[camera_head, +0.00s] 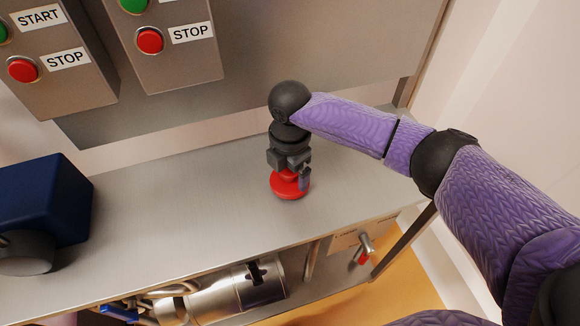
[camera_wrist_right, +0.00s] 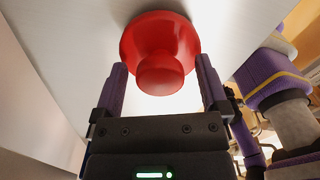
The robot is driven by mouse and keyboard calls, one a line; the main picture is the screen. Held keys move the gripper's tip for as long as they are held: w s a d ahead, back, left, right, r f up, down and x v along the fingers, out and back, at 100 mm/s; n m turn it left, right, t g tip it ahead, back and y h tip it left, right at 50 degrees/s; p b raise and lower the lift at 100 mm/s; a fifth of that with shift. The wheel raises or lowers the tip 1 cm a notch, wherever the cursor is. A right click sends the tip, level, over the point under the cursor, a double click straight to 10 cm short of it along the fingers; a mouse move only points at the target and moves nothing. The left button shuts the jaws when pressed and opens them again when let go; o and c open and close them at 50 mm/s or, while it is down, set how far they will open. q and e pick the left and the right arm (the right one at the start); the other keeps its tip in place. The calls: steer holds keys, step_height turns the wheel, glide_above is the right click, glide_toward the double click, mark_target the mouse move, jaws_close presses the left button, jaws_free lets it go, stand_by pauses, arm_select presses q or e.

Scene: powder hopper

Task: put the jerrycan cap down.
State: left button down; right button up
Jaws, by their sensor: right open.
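The red jerrycan cap (camera_head: 289,188) rests on the steel shelf (camera_head: 210,205), with its wide base down and its narrower knob up. My right gripper (camera_head: 291,178) reaches down from above and is directly over the cap. In the right wrist view the cap (camera_wrist_right: 160,52) lies between the two fingertips of my right gripper (camera_wrist_right: 162,78). The fingers are apart, with a visible gap on each side of the knob. My left gripper is not in view.
A dark blue box-shaped thing (camera_head: 45,212) stands at the left of the shelf. Two grey control boxes with START and STOP buttons (camera_head: 150,41) are mounted behind. A metal cylinder (camera_head: 235,290) and a red-tipped valve handle (camera_head: 366,250) are below the shelf.

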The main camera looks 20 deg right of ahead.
step_height(320, 180, up, 12)
steer(key=p, duration=0.3)
steer(key=shift+r+p, duration=0.15)
steer(key=shift+p, duration=0.25)
